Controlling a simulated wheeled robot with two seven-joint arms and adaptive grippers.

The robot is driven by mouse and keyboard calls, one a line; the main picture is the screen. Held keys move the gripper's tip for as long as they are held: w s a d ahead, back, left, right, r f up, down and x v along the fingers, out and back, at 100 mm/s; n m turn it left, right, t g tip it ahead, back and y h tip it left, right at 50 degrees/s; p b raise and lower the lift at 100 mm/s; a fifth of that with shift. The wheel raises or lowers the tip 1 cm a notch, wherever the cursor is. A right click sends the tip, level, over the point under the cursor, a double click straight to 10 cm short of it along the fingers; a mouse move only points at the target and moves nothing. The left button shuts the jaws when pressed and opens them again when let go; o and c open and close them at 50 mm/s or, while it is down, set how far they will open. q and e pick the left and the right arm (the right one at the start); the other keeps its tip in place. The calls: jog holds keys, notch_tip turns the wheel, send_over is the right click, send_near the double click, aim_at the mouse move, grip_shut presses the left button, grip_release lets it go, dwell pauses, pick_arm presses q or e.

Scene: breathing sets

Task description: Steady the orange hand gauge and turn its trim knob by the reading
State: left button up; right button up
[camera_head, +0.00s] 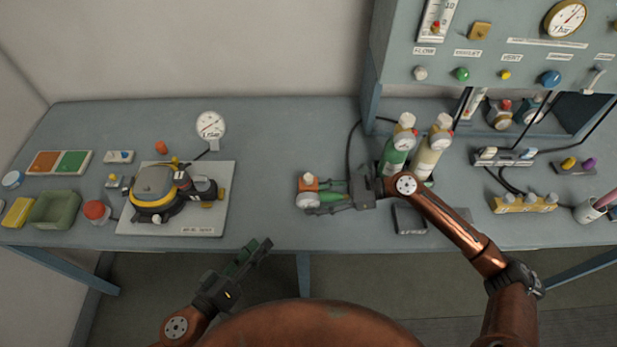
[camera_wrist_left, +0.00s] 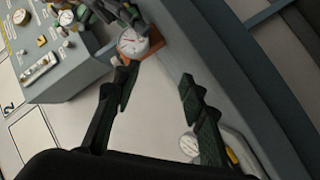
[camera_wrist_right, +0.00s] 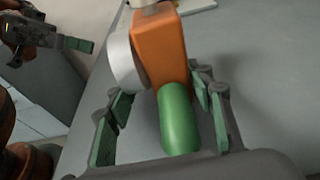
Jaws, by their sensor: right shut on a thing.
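My left gripper (camera_head: 258,251) is open and empty, in front of the table edge, left of and nearer than the gauge.
A yellow-and-grey device on a white board (camera_head: 215,218) stands left of the gauge. Green and cream cylinders (camera_head: 391,158) stand behind my right gripper. A grey panel (camera_head: 480,60) with dials and knobs rises at the back right. The table between board and gauge is clear.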

pick_arm(q)
jog(key=w+r+m+t+h, duration=0.1)
jog(key=w+r+m+t, duration=0.15)
jog(key=r+m, duration=0.4)
jog(key=w+r+m+t, duration=0.1)
jog(key=w+r+m, duration=0.35)
jog(key=m, duration=0.35)
jog(key=n+g+h, duration=0.3)
jog(key=g+h, duration=0.1)
send_near(305, 182)
jog(key=x, duration=1.1)
jog(key=shift+w+d, duration=0.15)
jog(key=shift+w, duration=0.1)
jog(key=shift+c, duration=0.5)
grip_shut()
